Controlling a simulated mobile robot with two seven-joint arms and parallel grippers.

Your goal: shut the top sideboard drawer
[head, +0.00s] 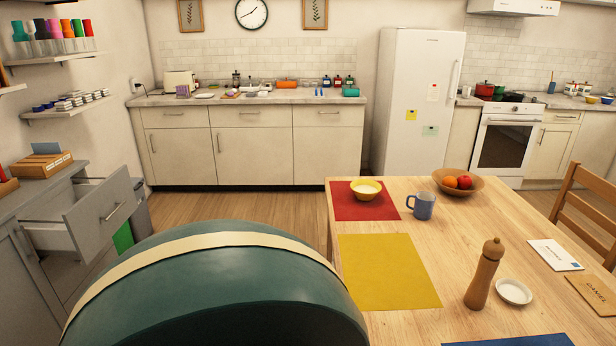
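The grey sideboard (18,270) stands along the left wall. Its top drawer (103,208) is pulled out well into the room, with a bar handle on its front panel. The part of the drawer's inside that shows looks empty. Neither of my grippers is in view, so nothing of mine is seen touching the drawer.
A wooden box (42,165) sits on the sideboard top. A grey bin (142,213) and a green panel (123,238) are beyond the drawer. The wooden table (470,240) stands at the right. Wooden floor (240,207) is free beyond; the lower middle view is blocked.

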